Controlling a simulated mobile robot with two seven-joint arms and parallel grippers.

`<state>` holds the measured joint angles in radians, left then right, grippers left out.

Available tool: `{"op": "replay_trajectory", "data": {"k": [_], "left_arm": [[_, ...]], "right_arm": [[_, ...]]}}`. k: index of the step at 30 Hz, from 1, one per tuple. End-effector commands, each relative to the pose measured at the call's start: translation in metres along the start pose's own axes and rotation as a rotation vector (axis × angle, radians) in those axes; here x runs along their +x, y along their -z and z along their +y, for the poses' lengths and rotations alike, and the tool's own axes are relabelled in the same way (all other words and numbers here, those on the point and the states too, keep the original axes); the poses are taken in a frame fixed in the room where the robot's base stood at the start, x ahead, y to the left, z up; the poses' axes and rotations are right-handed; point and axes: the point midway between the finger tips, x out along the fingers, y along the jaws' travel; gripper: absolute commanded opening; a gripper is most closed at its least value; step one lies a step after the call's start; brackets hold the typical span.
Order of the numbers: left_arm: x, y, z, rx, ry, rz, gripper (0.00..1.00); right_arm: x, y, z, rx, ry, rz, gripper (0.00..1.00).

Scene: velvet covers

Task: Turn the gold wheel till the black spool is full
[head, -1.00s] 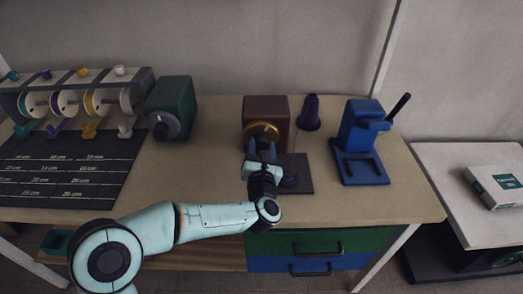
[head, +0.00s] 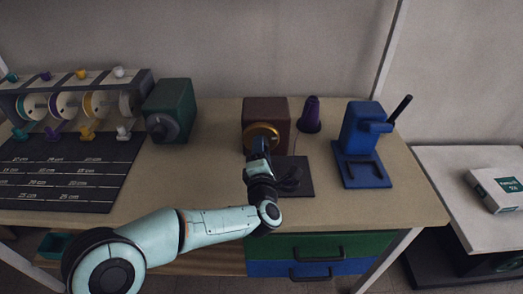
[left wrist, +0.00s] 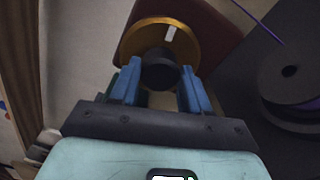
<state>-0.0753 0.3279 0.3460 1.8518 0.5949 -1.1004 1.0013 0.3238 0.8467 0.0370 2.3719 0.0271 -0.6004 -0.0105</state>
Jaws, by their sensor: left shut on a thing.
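The gold wheel (head: 273,129) stands on the front of a brown box (head: 266,106); the left wrist view shows its gold rim (left wrist: 133,42) and a black knob (left wrist: 160,72) on it. My left gripper (head: 260,144) is shut on this knob, its blue fingers on either side in the left wrist view (left wrist: 159,88). The black spool (head: 290,181) lies on a dark plate, partly behind my wrist. In the left wrist view the spool (left wrist: 292,78) shows a dark flange and a little purple at its edge; how full it is cannot be told. My right gripper is out of view.
A purple cone (head: 310,115) stands right of the box, and a purple thread (left wrist: 257,22) runs in the left wrist view. A blue device with a black lever (head: 362,140) stands further right. A green box (head: 170,110) and a thread rack (head: 75,97) are left.

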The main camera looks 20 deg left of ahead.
Motion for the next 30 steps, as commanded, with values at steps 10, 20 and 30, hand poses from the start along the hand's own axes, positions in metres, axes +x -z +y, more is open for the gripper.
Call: {"op": "replay_trajectory", "data": {"k": [10,20,30], "left_arm": [[-0.001,0.0,0.0,0.331,0.003,0.001,0.16],[-0.001,0.0,0.0,0.646,0.002,0.0,0.16],[-0.001,0.0,-0.001,0.964,0.002,-0.001,0.16]], "right_arm": [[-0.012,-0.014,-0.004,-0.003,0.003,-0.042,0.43],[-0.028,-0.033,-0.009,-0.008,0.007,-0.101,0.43],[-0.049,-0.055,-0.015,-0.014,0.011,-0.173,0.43]]}}
